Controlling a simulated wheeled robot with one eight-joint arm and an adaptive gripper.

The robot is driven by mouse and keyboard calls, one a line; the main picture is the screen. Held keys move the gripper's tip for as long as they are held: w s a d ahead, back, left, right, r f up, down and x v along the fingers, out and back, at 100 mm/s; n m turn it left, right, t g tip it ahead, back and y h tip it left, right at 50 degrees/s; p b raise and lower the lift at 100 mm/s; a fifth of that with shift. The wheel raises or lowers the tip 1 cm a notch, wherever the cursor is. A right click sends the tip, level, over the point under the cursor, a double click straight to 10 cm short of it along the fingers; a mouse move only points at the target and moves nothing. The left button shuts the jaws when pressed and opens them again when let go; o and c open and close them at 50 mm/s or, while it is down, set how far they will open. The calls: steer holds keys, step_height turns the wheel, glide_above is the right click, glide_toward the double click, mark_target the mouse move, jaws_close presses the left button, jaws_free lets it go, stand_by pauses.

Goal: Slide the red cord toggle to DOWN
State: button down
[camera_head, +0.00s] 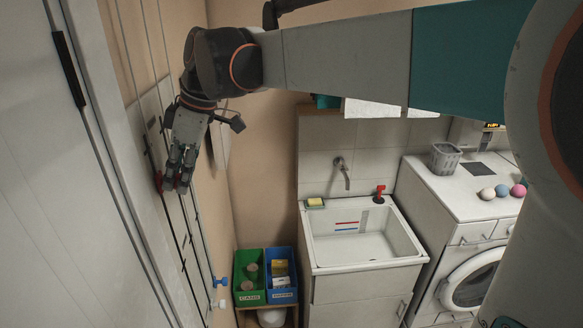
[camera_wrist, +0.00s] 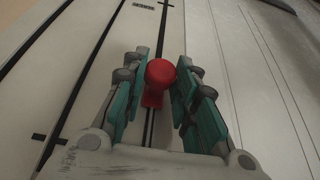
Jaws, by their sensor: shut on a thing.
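The red cord toggle (camera_wrist: 157,80) sits on a dark vertical cord in the wrist view, between the two teal-padded fingers of my gripper (camera_wrist: 159,84). My gripper is shut on the toggle. In the head view, my gripper (camera_head: 178,168) is at the wall board on the left, and part of the red toggle (camera_head: 158,181) shows at its left side. A small dark label (camera_wrist: 144,5) is near the top of the board in the wrist view; its text is too small to read.
Other cords run parallel on the board, with a blue toggle (camera_head: 221,281) and a white one (camera_head: 219,303) lower down. Green (camera_head: 238,265) and blue (camera_head: 294,280) bins stand on a low shelf. A sink (camera_head: 405,258) and a washing machine (camera_head: 435,215) are to the right.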

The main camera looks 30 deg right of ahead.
step_height(320, 180, up, 7)
steer(key=shift+s+r+p, duration=0.1)
steer(key=shift+s+p, duration=0.05)
steer(key=shift+p, duration=1.05)
steer(key=c, duration=1.3)
jaws_free()
steer(key=v, duration=1.2)
